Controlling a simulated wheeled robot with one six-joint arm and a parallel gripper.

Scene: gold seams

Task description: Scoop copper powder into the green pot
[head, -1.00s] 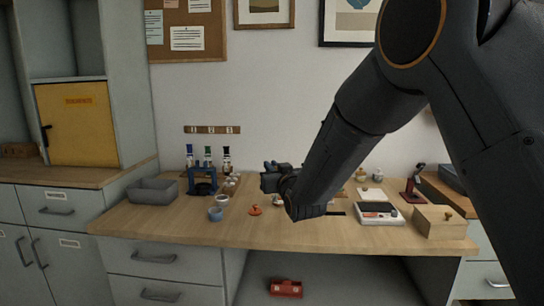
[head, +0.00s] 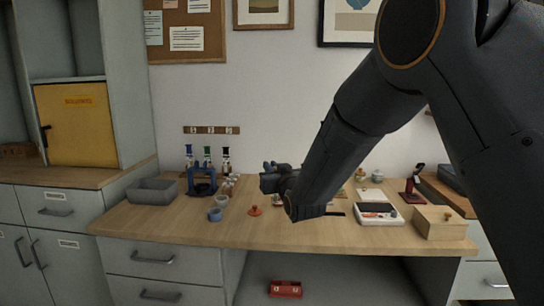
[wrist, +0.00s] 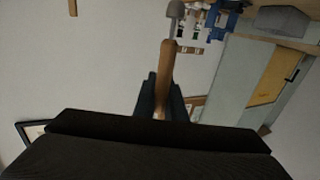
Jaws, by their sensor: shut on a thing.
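My gripper (wrist: 165,105) is shut on the wooden handle of a scoop (wrist: 167,65) in the wrist view. The scoop's grey head (wrist: 175,9) is at the top edge, and I cannot tell whether it holds any powder. In the head view my gripper (head: 270,180) is above the middle of the bench, and the scoop is not clear there. Small cups stand to its left: a blue one (head: 215,214) and a pale one (head: 222,201). I cannot make out the green pot or the copper powder for certain; my arm hides part of the bench.
A blue rack (head: 202,183) with several bottles and a grey bin (head: 153,190) stand at the left. A small orange-red object (head: 254,211) lies near the middle. A white scale (head: 379,214) and a wooden box (head: 440,222) are at the right. The front bench strip is clear.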

